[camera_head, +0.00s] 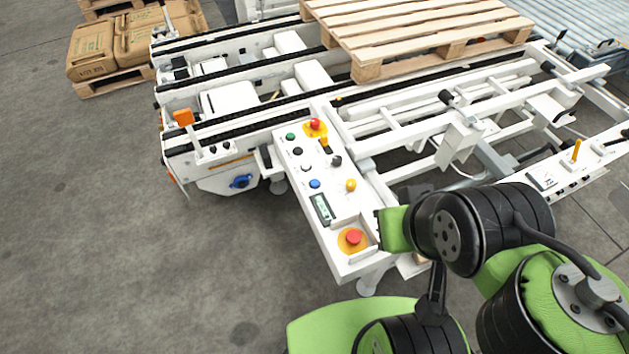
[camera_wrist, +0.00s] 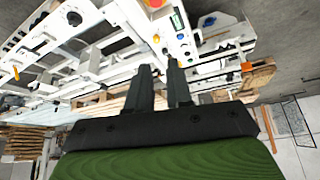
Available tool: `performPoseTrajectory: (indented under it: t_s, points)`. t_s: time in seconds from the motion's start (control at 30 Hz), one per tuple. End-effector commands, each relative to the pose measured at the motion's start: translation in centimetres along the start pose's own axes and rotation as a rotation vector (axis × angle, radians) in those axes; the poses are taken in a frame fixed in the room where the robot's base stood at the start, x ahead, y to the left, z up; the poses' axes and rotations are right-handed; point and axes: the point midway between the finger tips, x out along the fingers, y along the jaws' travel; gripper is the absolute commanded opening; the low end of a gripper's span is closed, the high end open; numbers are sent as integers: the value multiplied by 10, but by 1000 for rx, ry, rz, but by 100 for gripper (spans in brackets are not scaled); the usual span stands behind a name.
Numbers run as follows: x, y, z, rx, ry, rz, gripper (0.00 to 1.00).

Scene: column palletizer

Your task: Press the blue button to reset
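The blue button (camera_head: 314,183) is a small round button near the middle of a white control panel (camera_head: 340,208) in the head view. It lies above the display, left of a yellow button (camera_head: 351,185) and below a white one (camera_head: 306,168). Nothing covers it there. In the wrist view the panel appears upside down at the top, with its buttons very small. My gripper (camera_wrist: 161,68) shows in the wrist view with two dark fingers apart and nothing between them. The fingertips point toward the panel and appear apart from it. In the head view I cannot make out the fingers.
A red emergency stop (camera_head: 353,237) sits at the panel's near end, close to my arm. Another red knob (camera_head: 315,124) is at the far end. A wooden pallet (camera_head: 420,30) rests on the white conveyor frame. Boxes (camera_head: 125,38) stand at upper left. The left floor is clear.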

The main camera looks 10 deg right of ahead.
Motion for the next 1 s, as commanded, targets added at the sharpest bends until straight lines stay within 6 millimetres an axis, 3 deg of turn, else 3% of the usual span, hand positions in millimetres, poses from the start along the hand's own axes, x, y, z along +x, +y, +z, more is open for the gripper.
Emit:
performPoseTrajectory:
  t_s: [0.03, 0.13, 1.0]
  points:
    - [0, 0, 0, 0, 0, 0, 12]
    - [0, 0, 0, 0, 0, 0, 0]
    - [0, 0, 0, 0, 0, 0, 0]
